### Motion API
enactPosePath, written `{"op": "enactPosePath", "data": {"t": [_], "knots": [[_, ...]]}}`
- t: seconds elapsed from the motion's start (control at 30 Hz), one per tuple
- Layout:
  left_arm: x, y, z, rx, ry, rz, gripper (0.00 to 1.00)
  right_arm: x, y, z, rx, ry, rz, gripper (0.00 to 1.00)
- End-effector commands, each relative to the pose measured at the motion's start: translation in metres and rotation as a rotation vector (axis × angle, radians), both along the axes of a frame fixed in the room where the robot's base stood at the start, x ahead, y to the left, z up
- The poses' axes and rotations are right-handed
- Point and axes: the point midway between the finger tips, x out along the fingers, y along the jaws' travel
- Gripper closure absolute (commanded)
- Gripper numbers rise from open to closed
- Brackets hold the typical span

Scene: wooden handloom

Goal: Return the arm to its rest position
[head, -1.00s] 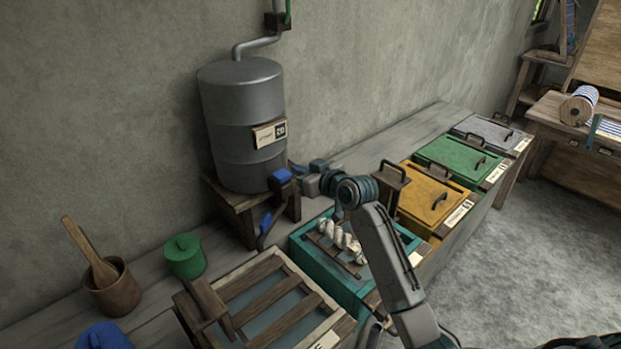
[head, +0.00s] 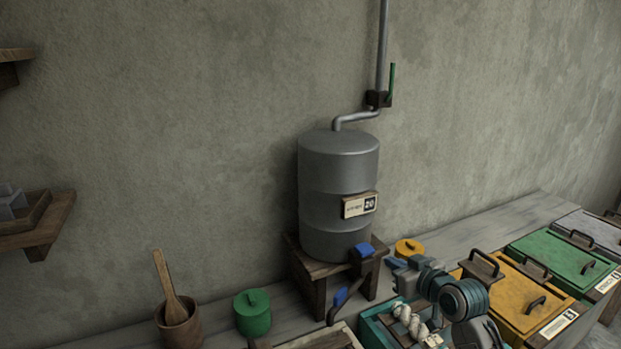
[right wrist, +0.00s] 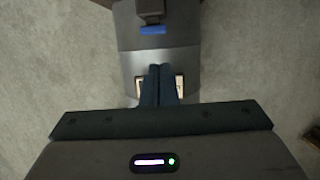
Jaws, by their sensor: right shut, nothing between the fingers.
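My right arm comes in at the lower right of the head view. Its gripper (head: 394,264) is beside the blue tap handle (head: 364,250) of the grey metal drum (head: 338,185), to the handle's right; whether they touch is not clear. In the right wrist view the gripper's dark fingers (right wrist: 160,73) are together, with nothing between them. Beyond them is a grey surface with a blue piece (right wrist: 153,30). My left gripper is in neither view.
The drum stands on a wooden stand (head: 318,290). Below my right arm is a teal box (head: 374,330) with white twisted yarn (head: 408,318). Yellow (head: 520,295) and green (head: 565,258) lidded boxes lie to the right. A green pot (head: 252,315) stands left.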

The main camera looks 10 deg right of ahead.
Motion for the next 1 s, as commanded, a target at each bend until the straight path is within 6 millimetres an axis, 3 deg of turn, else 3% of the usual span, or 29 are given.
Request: {"op": "enactPosePath", "data": {"t": [0.17, 0.3, 0.4, 0.6, 1.0], "knots": [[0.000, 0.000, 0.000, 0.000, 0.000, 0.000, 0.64, -0.070, 0.010, -0.080, -0.061, 0.198, -0.024, 1.00], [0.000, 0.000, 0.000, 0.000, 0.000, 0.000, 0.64, -0.147, 0.013, -0.139, -0.120, 0.388, -0.066, 1.00], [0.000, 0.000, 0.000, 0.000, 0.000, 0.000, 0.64, -0.204, 0.011, -0.169, -0.159, 0.517, -0.106, 1.00], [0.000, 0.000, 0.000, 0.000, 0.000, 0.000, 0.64, -0.288, 0.004, -0.198, -0.212, 0.700, -0.178, 1.00], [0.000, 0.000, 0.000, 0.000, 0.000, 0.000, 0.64, -0.394, -0.008, -0.209, -0.275, 0.921, -0.285, 1.00]]}}
